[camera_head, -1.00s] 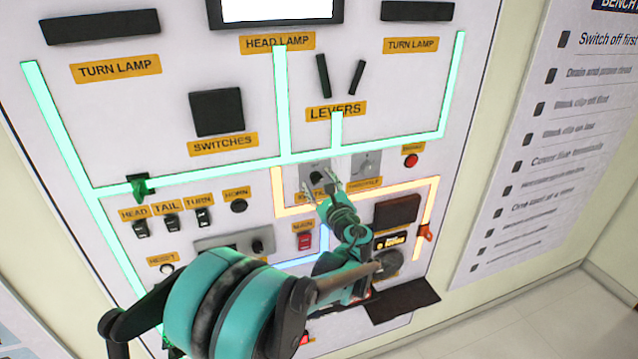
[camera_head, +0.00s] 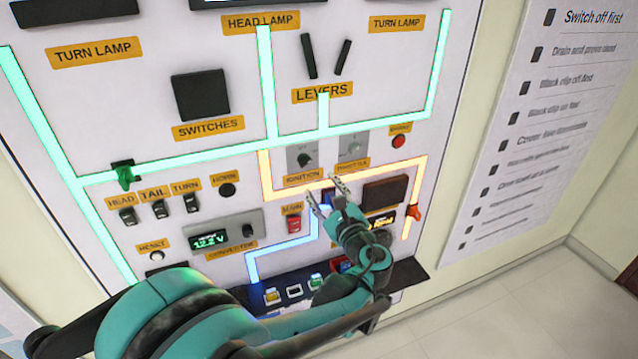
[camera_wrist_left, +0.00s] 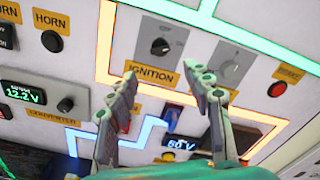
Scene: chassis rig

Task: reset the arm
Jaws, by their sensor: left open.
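My left arm comes in from the lower left in the head view. My left gripper (camera_head: 326,191) is open and empty in front of the panel, just below the ignition knob (camera_head: 304,160). In the left wrist view the two fingers (camera_wrist_left: 165,95) stand apart, with the ignition knob (camera_wrist_left: 160,46) beyond and above them. I cannot tell whether the fingertips touch the panel. A blue part and a small display reading about 60 V (camera_wrist_left: 180,145) show between the fingers. My right gripper is in neither view.
The upright panel (camera_head: 150,95) carries several switches, a converter display (camera_head: 210,241), a red main switch (camera_head: 294,224) and a red button (camera_head: 399,141). A dark shelf (camera_head: 408,272) with small coloured parts juts out below. A text board (camera_head: 530,130) hangs at the right; clear floor lies below.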

